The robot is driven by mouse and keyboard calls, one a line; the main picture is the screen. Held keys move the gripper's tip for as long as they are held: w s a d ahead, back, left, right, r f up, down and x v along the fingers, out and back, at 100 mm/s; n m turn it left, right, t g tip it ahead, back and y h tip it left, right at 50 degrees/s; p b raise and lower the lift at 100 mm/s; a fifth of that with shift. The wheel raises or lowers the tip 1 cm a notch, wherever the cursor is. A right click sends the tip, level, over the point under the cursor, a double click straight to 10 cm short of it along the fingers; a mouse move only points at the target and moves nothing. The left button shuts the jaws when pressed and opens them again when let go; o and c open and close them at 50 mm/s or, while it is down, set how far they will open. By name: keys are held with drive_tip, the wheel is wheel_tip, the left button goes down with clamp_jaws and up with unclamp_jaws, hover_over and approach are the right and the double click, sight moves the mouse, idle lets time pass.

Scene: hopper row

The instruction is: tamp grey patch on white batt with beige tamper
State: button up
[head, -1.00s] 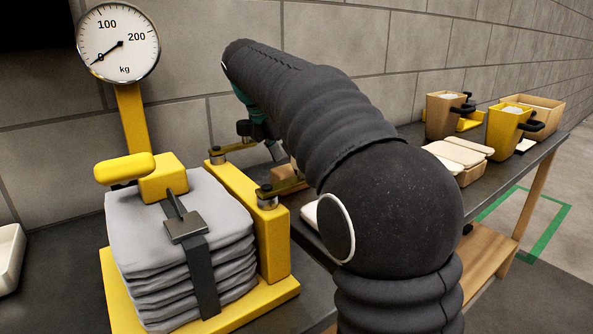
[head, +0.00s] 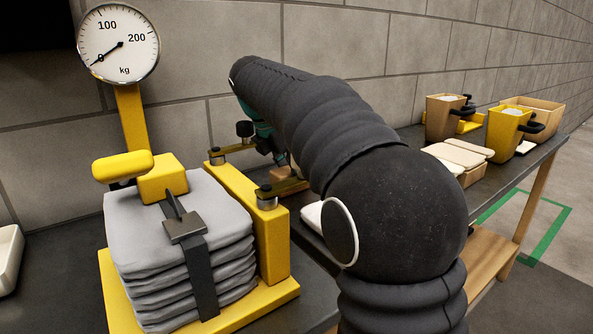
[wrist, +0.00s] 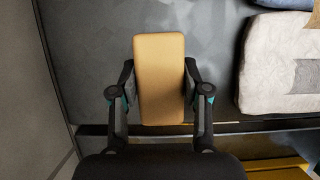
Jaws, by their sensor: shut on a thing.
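My gripper (wrist: 159,84) is shut on the beige tamper (wrist: 160,60), a smooth oblong block held between both fingers in the wrist view. The white batt (wrist: 262,65) lies on the dark bench to the right of the tamper, apart from it in that view. The grey patch (wrist: 304,76) is on the batt near the right picture edge, partly cut off. In the head view my gripper (head: 264,142) is mostly hidden behind my arm, and a small part of the batt (head: 311,213) shows beside the arm.
A yellow press (head: 275,235) with a stack of grey pads (head: 180,240) and a dial scale (head: 118,45) stands at left. Tan and yellow hoppers (head: 505,125) stand farther along the bench. A blue thing (wrist: 285,3) lies beyond the batt. A block wall runs behind.

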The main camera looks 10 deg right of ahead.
drive_tip(key=c, duration=0.5)
drive_tip(key=shift+s+r+p, duration=0.1)
drive_tip(key=shift+r+p, duration=0.6)
drive_tip(key=shift+r, duration=2.3)
